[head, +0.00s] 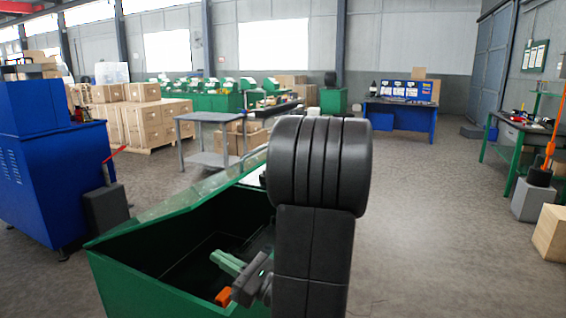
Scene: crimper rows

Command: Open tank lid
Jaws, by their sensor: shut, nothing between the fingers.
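The green tank (140,279) stands right in front of me, and its dark inside shows through a wide opening. A green panel that looks like its lid (195,202) slopes along the far side; its right part is hidden behind my arm. My gripper (222,259), with pale green fingers, is over the opening on the near side of the panel. It is shut and empty. I cannot tell whether it touches the tank or lid. A small orange part (223,297) shows just below the gripper; I cannot tell what it belongs to.
A blue machine (45,170) stands close on the left. A grey table (215,117) and cardboard boxes (155,122) are behind the tank. A blue workbench (400,112) is farther back and a green bench (520,135) is at right. The floor (430,210) right of my arm is clear.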

